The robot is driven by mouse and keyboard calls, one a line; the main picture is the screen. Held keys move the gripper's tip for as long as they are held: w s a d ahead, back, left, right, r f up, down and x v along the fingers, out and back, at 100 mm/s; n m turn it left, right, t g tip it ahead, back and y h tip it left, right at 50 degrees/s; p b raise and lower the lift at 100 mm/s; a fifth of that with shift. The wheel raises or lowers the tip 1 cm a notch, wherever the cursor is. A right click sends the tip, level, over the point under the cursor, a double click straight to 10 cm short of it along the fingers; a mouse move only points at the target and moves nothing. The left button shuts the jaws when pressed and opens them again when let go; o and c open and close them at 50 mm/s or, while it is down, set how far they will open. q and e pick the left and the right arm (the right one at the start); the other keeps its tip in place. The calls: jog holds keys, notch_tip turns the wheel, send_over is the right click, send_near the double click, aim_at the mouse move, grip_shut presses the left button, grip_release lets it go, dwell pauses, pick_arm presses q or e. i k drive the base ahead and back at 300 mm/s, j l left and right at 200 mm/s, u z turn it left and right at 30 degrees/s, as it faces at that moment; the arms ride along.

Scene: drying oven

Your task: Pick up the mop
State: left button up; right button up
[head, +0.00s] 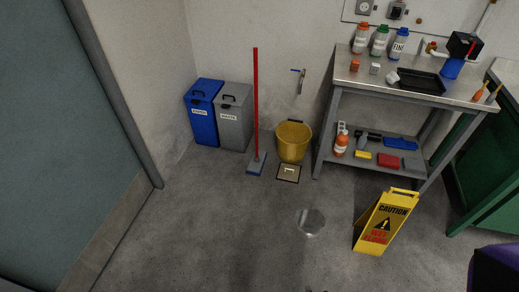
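The mop (256,105) stands nearly upright near the back wall, just right of the grey bin. It has a long thin red handle and a flat blue-grey head (257,164) on the floor. I cannot tell whether the handle touches the wall. Neither of my grippers can be made out in the head view.
Blue (203,120) and grey bins (233,125) stand left of the mop. A yellow bucket (292,141) and a floor drain (288,173) are to its right. A puddle (310,222), yellow caution sign (385,222) and workbench (345,88) lie further right. The floor left of the puddle is clear.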

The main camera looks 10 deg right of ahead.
aim_at(255, 164)
jog(key=i+j+z, duration=0.15)
jog(key=i+j, duration=0.2)
jog(key=i, duration=0.15)
jog(key=i+j+z, duration=0.2)
jog(key=i+j, duration=0.25)
jog(key=i+j+z, duration=0.15)
jog(key=i+j, duration=0.35)
jog(key=i+j+z, duration=0.15)
jog(key=i+j, duration=0.25)
jog(key=j, duration=0.15)
jog(key=i+j+z, duration=0.15)
jog(key=i+j, duration=0.25)
jog(key=j, duration=0.2)
